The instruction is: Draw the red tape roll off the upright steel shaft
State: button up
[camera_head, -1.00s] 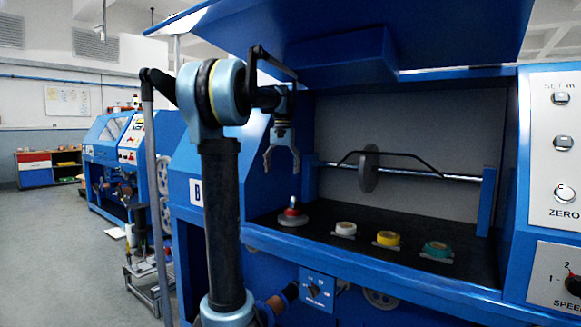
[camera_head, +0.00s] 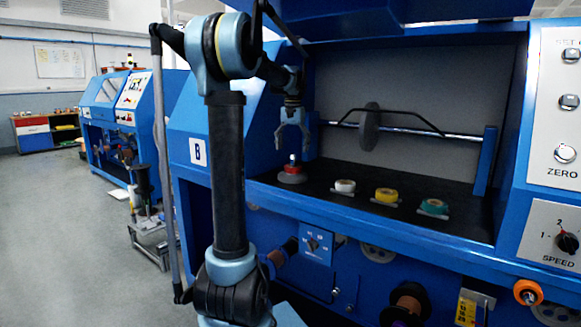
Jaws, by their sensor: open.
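The red tape roll (camera_head: 292,168) sits low on the upright steel shaft (camera_head: 292,158), above a round grey base (camera_head: 291,178) at the left end of the machine's dark shelf. Only a short tip of the shaft shows above the roll. My gripper (camera_head: 293,146) points down with its fingers spread, just above the shaft and roll. It is open and holds nothing. Whether the fingertips are level with the shaft's tip is too small to tell.
A white roll (camera_head: 345,186), a yellow roll (camera_head: 386,195) and a green roll (camera_head: 433,206) lie on the shelf to the right. A horizontal rod with a grey disc (camera_head: 369,130) crosses behind. The blue hood (camera_head: 400,10) hangs above.

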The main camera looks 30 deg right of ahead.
aim_at(292, 164)
notch_tip(292, 164, down, 8)
jog(key=shift+r, duration=0.1)
dwell(0.4)
jog(key=c, duration=1.2)
